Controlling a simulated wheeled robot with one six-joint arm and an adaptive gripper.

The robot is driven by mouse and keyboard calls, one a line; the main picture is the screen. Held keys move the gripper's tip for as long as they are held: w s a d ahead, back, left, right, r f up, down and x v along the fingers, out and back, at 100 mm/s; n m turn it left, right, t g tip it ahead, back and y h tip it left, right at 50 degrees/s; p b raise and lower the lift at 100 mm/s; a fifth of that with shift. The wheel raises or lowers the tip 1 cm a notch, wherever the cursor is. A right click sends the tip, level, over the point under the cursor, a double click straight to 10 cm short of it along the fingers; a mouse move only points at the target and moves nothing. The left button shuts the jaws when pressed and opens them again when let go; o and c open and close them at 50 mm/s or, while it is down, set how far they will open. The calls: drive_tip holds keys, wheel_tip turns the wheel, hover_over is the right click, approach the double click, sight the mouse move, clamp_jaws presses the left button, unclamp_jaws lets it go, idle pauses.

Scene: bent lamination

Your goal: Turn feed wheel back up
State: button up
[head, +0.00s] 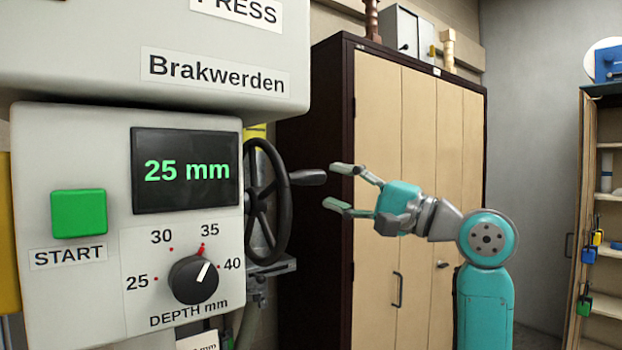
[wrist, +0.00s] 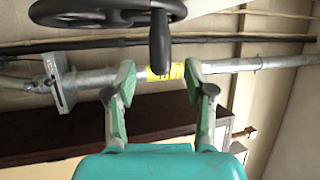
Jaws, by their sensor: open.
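The black feed wheel (head: 267,202) is on the right side of the grey press, seen nearly edge-on in the head view. Its handle (head: 308,177) sticks out to the right from the rim. My gripper (head: 338,187) is open and empty just right of the handle's tip, with a small gap. In the wrist view the wheel (wrist: 95,14) is at the top, and the handle (wrist: 160,45) points down toward the space between the open fingertips (wrist: 160,76). The press display (head: 186,170) reads 25 mm.
The press front has a green START button (head: 79,213) and a depth knob (head: 194,280) pointing between 35 and 40. A tall wooden cabinet (head: 420,150) stands behind my arm. An open shelf (head: 603,200) is at the far right. A grey pipe (wrist: 225,65) runs behind the wheel.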

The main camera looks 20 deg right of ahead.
sight(318, 180)
drive_tip(key=shift+x, duration=3.05)
clamp_jaws()
